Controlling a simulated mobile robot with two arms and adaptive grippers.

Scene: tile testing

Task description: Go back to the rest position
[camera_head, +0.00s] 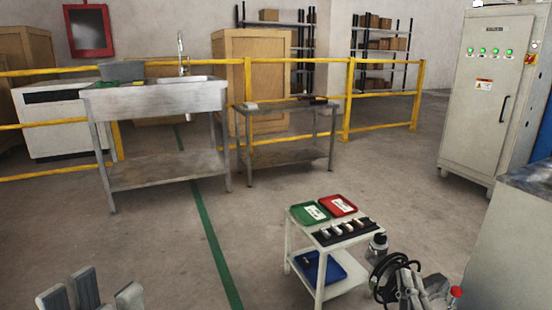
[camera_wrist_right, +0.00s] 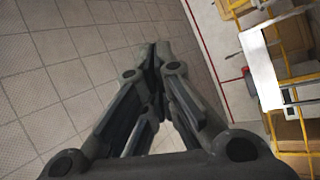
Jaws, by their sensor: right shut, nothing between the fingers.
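My right gripper (camera_wrist_right: 158,52) is shut and empty in the right wrist view, with its fingertips together over tiled floor. In the head view my right gripper (camera_head: 408,288) shows at the lower right, beside the small white cart (camera_head: 318,285) and partly covered by dark cables. At the lower left of the head view, grey finger-like parts of my left gripper (camera_head: 92,292) stand up from the bottom edge. The rest of it is cut off, so its opening cannot be told.
The cart carries a green tray (camera_head: 310,211), a red tray (camera_head: 339,205) and a black rack (camera_head: 345,231); a blue bin (camera_head: 320,268) sits below. A sink table (camera_head: 155,98), yellow railing (camera_head: 385,94) and control cabinet (camera_head: 487,90) stand farther back. Mid-floor is clear.

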